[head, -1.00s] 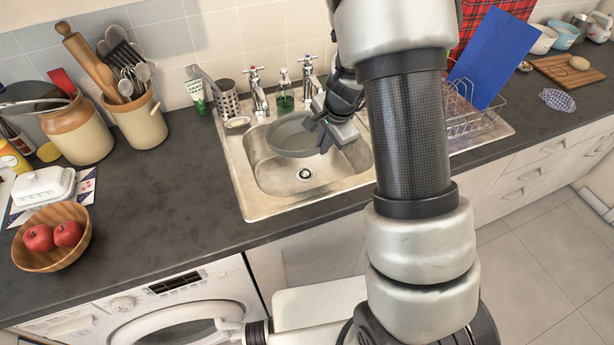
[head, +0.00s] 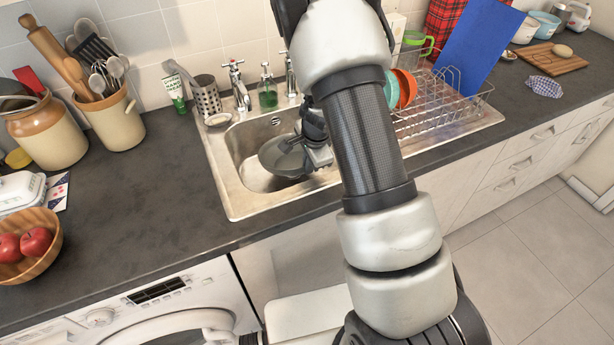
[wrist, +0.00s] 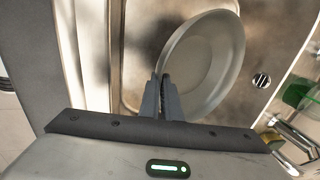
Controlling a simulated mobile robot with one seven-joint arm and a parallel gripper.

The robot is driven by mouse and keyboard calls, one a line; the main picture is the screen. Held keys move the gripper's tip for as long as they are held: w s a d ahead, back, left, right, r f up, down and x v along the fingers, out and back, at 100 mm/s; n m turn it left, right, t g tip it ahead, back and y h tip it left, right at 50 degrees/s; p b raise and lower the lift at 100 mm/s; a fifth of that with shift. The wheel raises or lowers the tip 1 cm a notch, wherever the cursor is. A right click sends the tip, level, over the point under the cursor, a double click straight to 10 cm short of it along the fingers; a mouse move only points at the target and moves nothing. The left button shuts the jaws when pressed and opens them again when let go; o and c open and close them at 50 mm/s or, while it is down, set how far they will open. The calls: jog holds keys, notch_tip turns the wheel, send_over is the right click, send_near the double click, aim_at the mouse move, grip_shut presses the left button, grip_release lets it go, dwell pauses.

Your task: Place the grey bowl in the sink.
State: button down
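The grey bowl (head: 284,157) is inside the basin of the steel sink (head: 240,203), low down and slightly tilted in the head view. My gripper (head: 318,155) reaches down into the sink at the bowl's right side. In the wrist view the bowl (wrist: 203,62) lies just beyond the fingers, and my gripper (wrist: 163,98) is closed on its near rim. The bowl hides part of the basin floor, so I cannot tell if it touches the bottom.
Two taps (head: 238,85) and a green soap bottle (head: 267,88) stand behind the basin. A wire dish rack (head: 440,105) with plates is on the right. A wooden bowl of apples (head: 30,245) sits at the left. The counter left of the sink is mostly clear.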

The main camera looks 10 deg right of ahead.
jog(key=shift+f+b, duration=0.45)
jog(key=shift+f, duration=1.45)
jog(key=shift+f, duration=0.15)
jog(key=c, duration=2)
grip_release()
